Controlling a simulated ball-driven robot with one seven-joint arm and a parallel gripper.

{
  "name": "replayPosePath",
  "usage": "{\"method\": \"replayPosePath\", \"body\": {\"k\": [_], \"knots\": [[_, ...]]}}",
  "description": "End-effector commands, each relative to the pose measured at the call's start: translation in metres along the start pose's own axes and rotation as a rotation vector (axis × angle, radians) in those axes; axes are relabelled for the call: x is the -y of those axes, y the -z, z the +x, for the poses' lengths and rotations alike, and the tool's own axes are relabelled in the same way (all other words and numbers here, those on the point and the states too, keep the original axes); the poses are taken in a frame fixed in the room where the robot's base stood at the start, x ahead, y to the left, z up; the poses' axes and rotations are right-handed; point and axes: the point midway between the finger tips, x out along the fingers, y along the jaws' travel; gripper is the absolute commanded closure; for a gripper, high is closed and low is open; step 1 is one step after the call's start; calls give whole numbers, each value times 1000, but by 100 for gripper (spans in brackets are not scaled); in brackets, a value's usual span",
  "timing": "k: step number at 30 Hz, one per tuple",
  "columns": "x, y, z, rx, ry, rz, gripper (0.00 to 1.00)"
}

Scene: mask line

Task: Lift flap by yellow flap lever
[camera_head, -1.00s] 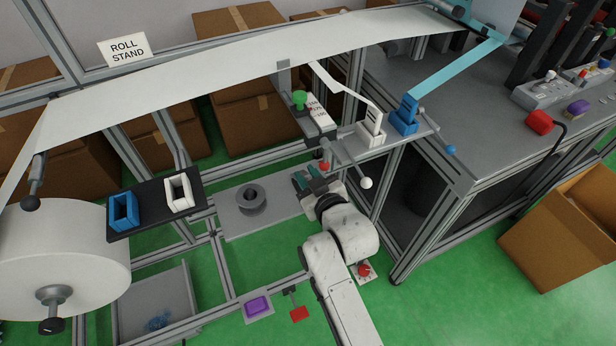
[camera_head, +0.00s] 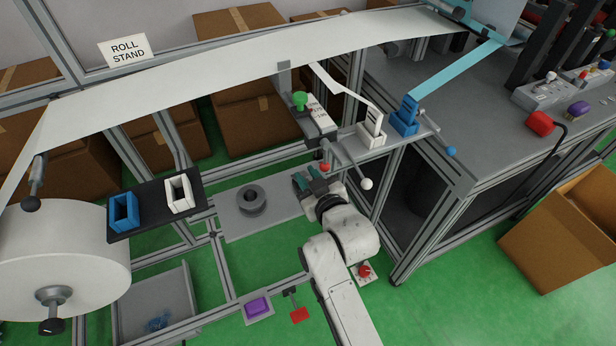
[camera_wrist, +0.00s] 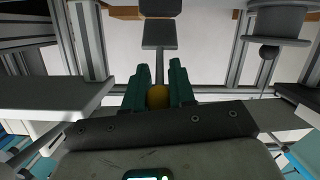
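In the wrist view, a round yellow knob (camera_wrist: 158,96), the end of the yellow flap lever, sits between the two teal fingers of my gripper (camera_wrist: 158,82). The fingers are close on both sides of the knob, with no clear gap. A thin grey rod runs from the knob to a dark grey block (camera_wrist: 158,34) beyond the fingertips. In the head view, my gripper (camera_head: 309,180) is low beside the grey shelf, below the paper web. The yellow knob is hidden in that view. I cannot make out the flap itself.
A lever with a white ball (camera_head: 366,184) and a red knob (camera_head: 325,167) are close to my gripper. A grey ring-shaped part (camera_head: 252,199) lies on the shelf (camera_head: 228,218) to the left. White (camera_head: 371,135) and blue (camera_head: 404,118) holders stand above right.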

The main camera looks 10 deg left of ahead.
Motion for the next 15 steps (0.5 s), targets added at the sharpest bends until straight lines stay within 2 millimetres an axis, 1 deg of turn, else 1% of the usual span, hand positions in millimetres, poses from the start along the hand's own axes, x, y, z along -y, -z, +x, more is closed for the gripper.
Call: {"method": "replayPosePath", "body": {"k": [1,6,8,15], "knots": [[-2,2,0,-3,-3,0,73],[-1,1,0,-2,-2,0,56],[-1,0,0,-1,-2,0,52],[0,0,-1,1,-1,0,52]]}}
